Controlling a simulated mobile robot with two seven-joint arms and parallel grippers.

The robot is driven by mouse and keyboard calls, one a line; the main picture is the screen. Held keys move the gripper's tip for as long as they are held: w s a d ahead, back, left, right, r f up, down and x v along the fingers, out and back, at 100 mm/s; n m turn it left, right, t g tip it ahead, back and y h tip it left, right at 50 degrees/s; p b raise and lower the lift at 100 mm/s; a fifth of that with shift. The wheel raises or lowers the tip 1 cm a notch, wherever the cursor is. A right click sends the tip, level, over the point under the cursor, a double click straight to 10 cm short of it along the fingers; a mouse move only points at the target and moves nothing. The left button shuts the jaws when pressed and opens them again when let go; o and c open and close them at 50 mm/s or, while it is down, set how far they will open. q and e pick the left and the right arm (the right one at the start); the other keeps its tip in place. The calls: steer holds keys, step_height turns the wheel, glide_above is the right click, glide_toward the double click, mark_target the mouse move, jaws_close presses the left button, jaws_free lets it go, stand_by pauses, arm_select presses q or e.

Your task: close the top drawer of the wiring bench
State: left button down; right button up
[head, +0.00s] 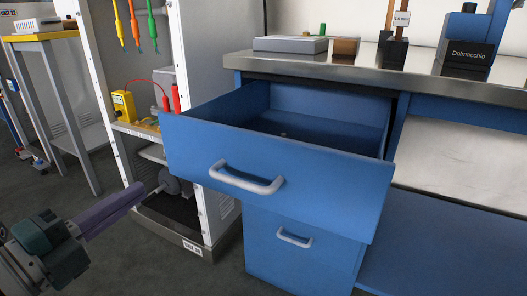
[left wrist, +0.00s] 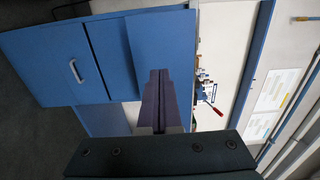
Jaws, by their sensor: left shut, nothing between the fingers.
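The top drawer (head: 290,165) of the blue wiring bench is pulled well out in the head view. A light grey bar handle (head: 247,180) is on its front. The drawer's inside looks mostly empty, with one tiny object on its floor. The drawer below (head: 300,262) is shut, flush with the cabinet. My left gripper (head: 140,188) is at the lower left with its purple fingers together and empty. It is left of the drawer front and apart from it. In the left wrist view the closed fingers (left wrist: 158,72) overlap blue cabinet panels. My right gripper is not in view.
The metal benchtop (head: 370,68) holds a grey box and a blue device marked Dolmacchio (head: 467,55). A white-framed rack (head: 110,110) with coloured probes stands left of the drawer. A yellow-edged table (head: 45,37) stands further left. Dark floor lies open before the bench.

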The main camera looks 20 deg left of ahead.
mark_target(192, 157)
arm_select(q)
steer(key=w, duration=0.3)
steer(key=w+b, duration=0.1)
steer(key=w, duration=0.2)
steer(key=w+b, duration=0.1)
steer(key=w, duration=0.3)
steer(key=shift+w+d, duration=0.1)
steer(key=shift+d, duration=0.3)
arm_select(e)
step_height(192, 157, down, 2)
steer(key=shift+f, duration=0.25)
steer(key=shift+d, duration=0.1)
